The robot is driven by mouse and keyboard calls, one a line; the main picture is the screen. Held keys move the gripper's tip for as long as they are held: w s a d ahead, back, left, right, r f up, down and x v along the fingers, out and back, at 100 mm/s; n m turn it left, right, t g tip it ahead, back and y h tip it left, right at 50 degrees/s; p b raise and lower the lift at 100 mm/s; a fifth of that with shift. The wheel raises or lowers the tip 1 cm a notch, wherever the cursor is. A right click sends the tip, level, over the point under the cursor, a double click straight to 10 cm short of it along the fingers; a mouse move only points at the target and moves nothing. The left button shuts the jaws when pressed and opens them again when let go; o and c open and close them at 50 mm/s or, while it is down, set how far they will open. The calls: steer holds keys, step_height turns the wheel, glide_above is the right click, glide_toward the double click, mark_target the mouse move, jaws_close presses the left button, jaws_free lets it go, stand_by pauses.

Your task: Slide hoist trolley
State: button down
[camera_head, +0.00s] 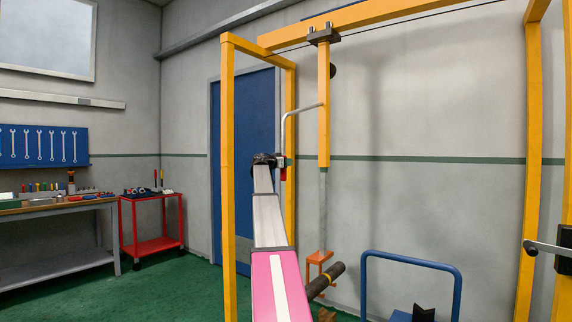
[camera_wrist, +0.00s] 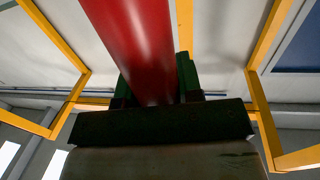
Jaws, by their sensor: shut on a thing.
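The hoist trolley (camera_head: 323,36) is a dark block on the yellow overhead beam (camera_head: 370,15), near its left end. A yellow mast (camera_head: 323,110) hangs from it, with a thinner grey rod below. A bent grey handle bar (camera_head: 287,115) reaches left from the mast and down to a red grip (camera_head: 283,174). My gripper (camera_head: 275,161) is at this grip, left of the mast. In the wrist view the red grip (camera_wrist: 135,45) runs between the dark green fingers, and my gripper (camera_wrist: 153,92) is shut on it. The fingertips are partly hidden behind the grip.
An orange hook piece (camera_head: 318,260) and a dark pipe (camera_head: 325,282) are low under the mast. A blue tubular frame (camera_head: 410,258) stands right of them. Yellow posts (camera_head: 228,180) stand at left and right. A red cart (camera_head: 150,243) and a workbench (camera_head: 60,209) are at left.

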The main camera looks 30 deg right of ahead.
steer(key=s+d, duration=0.7)
steer(key=s, duration=1.1)
steer(key=s+d, duration=0.8)
steer(key=s, duration=1.1)
steer(key=s+d, duration=0.8)
steer(key=s, duration=1.1)
steer(key=shift+d, duration=0.1)
steer(key=c, duration=0.8)
jaws_free()
steer(key=v, duration=1)
steer(key=shift+a, duration=0.4)
